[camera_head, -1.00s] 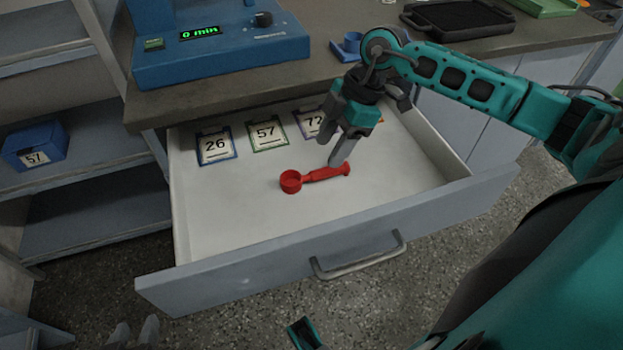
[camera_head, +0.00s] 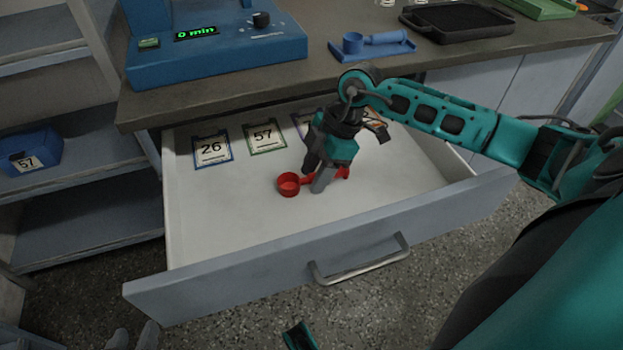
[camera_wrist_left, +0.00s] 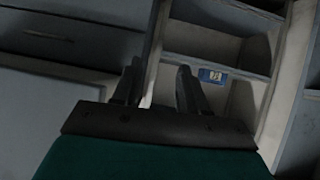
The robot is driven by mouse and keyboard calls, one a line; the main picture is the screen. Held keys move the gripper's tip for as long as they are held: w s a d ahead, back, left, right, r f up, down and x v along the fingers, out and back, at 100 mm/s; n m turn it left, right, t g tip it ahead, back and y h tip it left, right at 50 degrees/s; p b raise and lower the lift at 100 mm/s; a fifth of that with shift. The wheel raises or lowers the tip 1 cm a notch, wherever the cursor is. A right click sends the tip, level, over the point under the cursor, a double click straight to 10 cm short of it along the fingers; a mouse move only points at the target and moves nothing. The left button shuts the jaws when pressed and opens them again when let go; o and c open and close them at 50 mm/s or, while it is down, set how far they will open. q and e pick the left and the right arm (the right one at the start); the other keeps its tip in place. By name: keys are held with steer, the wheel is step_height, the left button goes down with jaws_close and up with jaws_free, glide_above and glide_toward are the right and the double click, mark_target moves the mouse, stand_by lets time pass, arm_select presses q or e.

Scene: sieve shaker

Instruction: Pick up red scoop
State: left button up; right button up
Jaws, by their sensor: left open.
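The red scoop (camera_head: 288,184) lies on the floor of the open drawer (camera_head: 230,228), its round cup to the left and its handle to the right. My right gripper (camera_head: 318,180) is down at the handle, with its fingers hiding the handle's middle. The handle's end shows just right of the fingers. Whether the fingers are closed on it cannot be made out. My left gripper (camera_head: 133,337) is at the bottom left edge, away from the drawer. In the left wrist view its fingers (camera_wrist_left: 159,74) are apart with nothing between them.
Cards marked 26 (camera_head: 212,150) and 57 (camera_head: 265,136) lie at the drawer's back. The drawer front (camera_head: 250,276) and walls rise around the scoop. A blue machine (camera_head: 215,62), a blue scoop on a tray (camera_head: 372,47) and a black pan (camera_head: 458,20) stand on the counter.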

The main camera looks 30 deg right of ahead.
arm_select(q)
steer(key=shift+a+f, duration=0.2)
steer(key=shift+f, duration=0.05)
arm_select(e)
jaws_close()
steer(key=shift+r, duration=0.1)
steer(key=shift+r, duration=0.3)
arm_select(q)
steer(key=shift+y, duration=0.3)
steer(key=r+p, duration=0.1)
steer(key=p, duration=0.1)
steer(key=r+p, duration=0.2)
steer(key=a+r+p, duration=0.1)
steer(key=p, duration=0.1)
steer(key=shift+s+r, duration=0.15)
steer(key=shift+s, duration=0.15)
arm_select(e)
step_height(320, 180, up, 19)
steer(key=shift+r, duration=0.15)
